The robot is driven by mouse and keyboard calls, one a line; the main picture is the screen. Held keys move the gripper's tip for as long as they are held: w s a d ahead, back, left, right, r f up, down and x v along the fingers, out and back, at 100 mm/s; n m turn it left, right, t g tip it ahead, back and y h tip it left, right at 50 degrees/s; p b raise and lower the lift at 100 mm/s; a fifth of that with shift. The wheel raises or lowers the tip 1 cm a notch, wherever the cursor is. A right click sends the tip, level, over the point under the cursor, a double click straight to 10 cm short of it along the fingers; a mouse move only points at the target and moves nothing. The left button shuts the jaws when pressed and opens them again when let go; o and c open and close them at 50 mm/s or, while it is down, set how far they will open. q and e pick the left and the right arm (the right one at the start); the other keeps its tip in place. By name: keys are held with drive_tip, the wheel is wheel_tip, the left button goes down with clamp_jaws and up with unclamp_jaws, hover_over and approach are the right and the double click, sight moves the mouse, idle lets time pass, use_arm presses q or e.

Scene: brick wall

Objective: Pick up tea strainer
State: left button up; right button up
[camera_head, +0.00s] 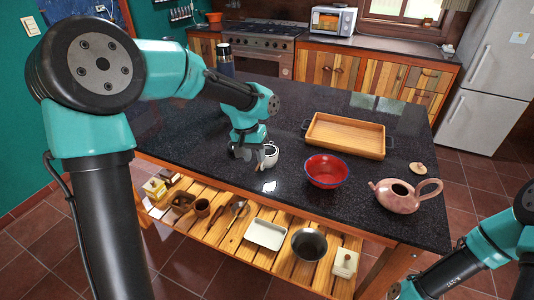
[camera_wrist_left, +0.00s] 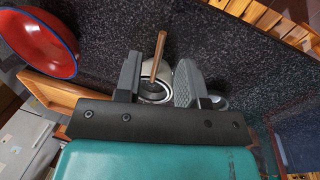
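The tea strainer (camera_wrist_left: 155,72) has a brown wooden handle and a dark round bowl. It rests in a small white-and-grey cup (camera_head: 269,156) on the dark counter, and its handle also shows in the head view (camera_head: 260,161). My left gripper (camera_head: 249,153) points down right beside the cup. In the left wrist view its two grey fingers stand apart, and the gripper (camera_wrist_left: 160,72) has the strainer between them. I see no firm grip on it.
A red bowl (camera_head: 326,171), a pink teapot (camera_head: 397,195), its lid (camera_head: 418,168) and a wooden tray (camera_head: 345,136) stand to the right on the counter. A dark flask (camera_head: 225,60) stands at the back left. The lower slatted shelf holds several items.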

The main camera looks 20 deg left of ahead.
sight(258, 166)
use_arm(q)
drive_tip(key=shift+w+d+f, duration=0.1)
drive_tip(key=shift+d+f, duration=0.05)
drive_tip(key=shift+f, duration=0.7)
drive_tip(key=shift+w+d+f, duration=0.1)
drive_tip(key=shift+d+f, duration=0.1)
drive_tip(key=shift+f, duration=0.65)
drive_tip(key=shift+w+d+f, duration=0.1)
drive_tip(key=shift+d+f, duration=0.05)
drive_tip(key=shift+f, duration=0.7)
clamp_jaws()
